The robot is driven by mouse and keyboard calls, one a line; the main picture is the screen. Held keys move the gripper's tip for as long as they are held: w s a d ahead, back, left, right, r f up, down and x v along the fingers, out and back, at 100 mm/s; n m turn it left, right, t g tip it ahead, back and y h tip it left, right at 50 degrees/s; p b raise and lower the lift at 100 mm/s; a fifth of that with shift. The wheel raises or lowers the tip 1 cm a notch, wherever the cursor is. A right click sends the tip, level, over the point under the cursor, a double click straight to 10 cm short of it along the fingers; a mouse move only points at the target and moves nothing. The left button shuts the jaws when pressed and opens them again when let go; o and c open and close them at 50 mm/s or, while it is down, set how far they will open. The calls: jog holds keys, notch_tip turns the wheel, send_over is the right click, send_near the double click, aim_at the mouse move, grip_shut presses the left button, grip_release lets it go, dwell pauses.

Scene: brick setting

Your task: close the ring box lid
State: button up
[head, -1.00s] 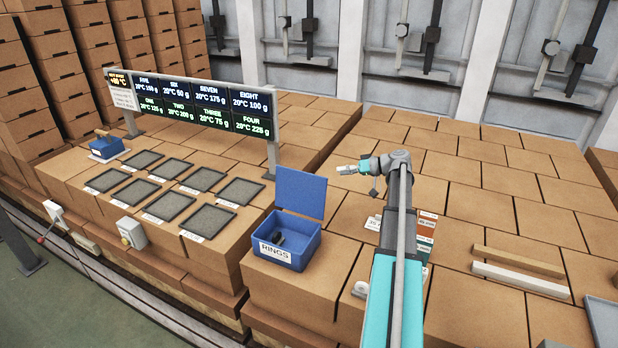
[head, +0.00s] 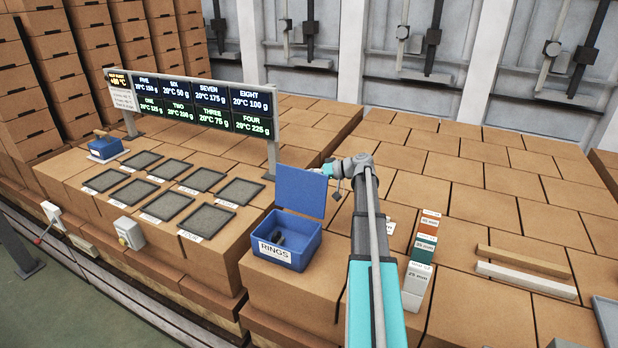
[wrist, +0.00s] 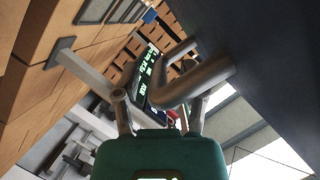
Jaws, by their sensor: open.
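The blue ring box (head: 300,255) with a "RINGS" label stands on the brown stacks, with dark items inside. Its lid (head: 300,190) stands up, tilted slightly back, at the rear of the box. My gripper (head: 323,170) is at the lid's upper right corner, apparently at or just behind it; the lid partly hides the fingers, and I cannot tell if they touch. In the wrist view my open, empty gripper (wrist: 200,65) shows grey fingers close beside a large dark blue surface, likely the lid (wrist: 265,60).
A display board (head: 205,103) stands behind several dark trays (head: 207,219) on the left. A small blue container (head: 105,148) is at the far left. Labelled blocks (head: 420,262) and two bars (head: 525,270) lie to the right of my arm.

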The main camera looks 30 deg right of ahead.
jog(key=shift+w+a, duration=0.1)
jog(key=shift+a, duration=0.05)
jog(key=shift+c, duration=0.3)
grip_shut()
